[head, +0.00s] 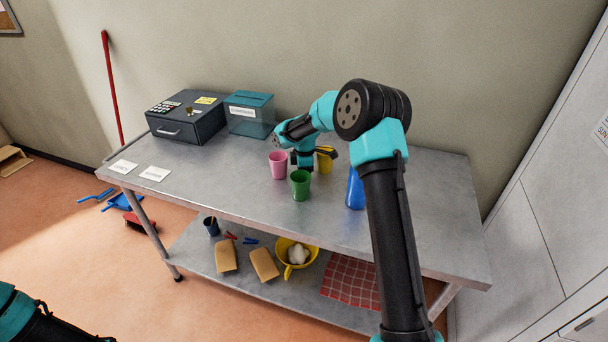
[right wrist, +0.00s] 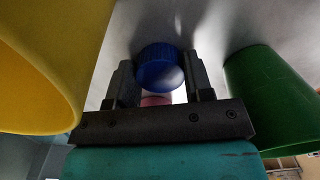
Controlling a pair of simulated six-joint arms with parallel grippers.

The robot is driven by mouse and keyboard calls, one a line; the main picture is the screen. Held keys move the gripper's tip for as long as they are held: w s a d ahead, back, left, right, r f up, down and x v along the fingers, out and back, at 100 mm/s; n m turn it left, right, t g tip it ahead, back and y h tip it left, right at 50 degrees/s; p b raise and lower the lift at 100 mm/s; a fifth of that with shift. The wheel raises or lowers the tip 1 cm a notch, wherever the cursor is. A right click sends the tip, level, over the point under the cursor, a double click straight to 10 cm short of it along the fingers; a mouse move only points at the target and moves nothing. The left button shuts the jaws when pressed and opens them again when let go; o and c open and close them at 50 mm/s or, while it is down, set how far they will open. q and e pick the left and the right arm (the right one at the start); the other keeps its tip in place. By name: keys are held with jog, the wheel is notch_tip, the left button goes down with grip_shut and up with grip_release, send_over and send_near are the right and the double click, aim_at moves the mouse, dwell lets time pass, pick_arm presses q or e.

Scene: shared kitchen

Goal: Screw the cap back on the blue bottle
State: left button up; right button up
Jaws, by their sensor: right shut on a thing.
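The blue bottle (head: 355,190) stands on the metal table, partly hidden behind my right arm. Its top is hidden. My right gripper (head: 301,163) is low over the table among the cups, left of the bottle. In the right wrist view, my right gripper (right wrist: 160,85) is shut on a round, ribbed blue cap (right wrist: 158,68) between its fingertips. The cap is hidden in the head view. Only a part of my left arm shows at the bottom left corner of the head view; its gripper is out of view.
A pink cup (head: 278,166), a green cup (head: 300,186) and a yellow cup (head: 325,159) stand close around my right gripper. A cash box (head: 185,120) and a clear teal-topped box (head: 249,117) stand at the back left. The table's right end is clear.

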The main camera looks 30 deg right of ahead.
jog(key=shift+r, duration=0.1)
notch_tip(320, 180, up, 10)
dwell(0.4)
dwell(0.4)
